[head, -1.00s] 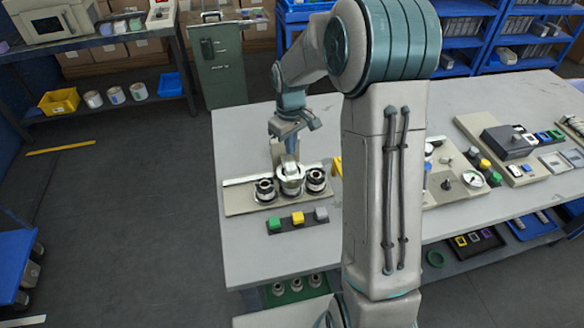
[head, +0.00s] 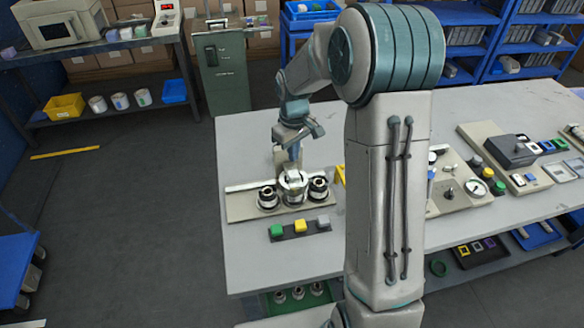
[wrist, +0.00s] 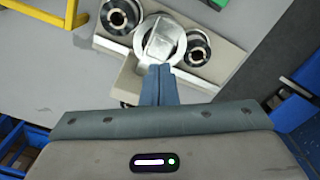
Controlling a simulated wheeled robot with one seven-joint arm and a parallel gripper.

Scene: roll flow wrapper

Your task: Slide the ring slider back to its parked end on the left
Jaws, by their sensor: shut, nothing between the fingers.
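The ring slider seems to be the silver ring-shaped piece (head: 293,187) between two black-and-silver rolls on a beige base plate (head: 240,210). It also shows in the wrist view (wrist: 160,40), with a pale block across its middle. My gripper (head: 293,168) is above and behind it in the head view. In the wrist view the blue-grey fingers (wrist: 157,75) are shut together, empty, with their tips at the ring's near edge. I cannot tell whether they touch it. The fingers and wrist hide part of the plate behind the ring.
The left roll (head: 267,197) and right roll (head: 318,187) flank the ring closely. A strip with green, yellow and grey buttons (head: 300,231) lies in front. A yellow frame (head: 340,174) stands right of the plate. My arm covers the table's middle. The table is clear left of the plate.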

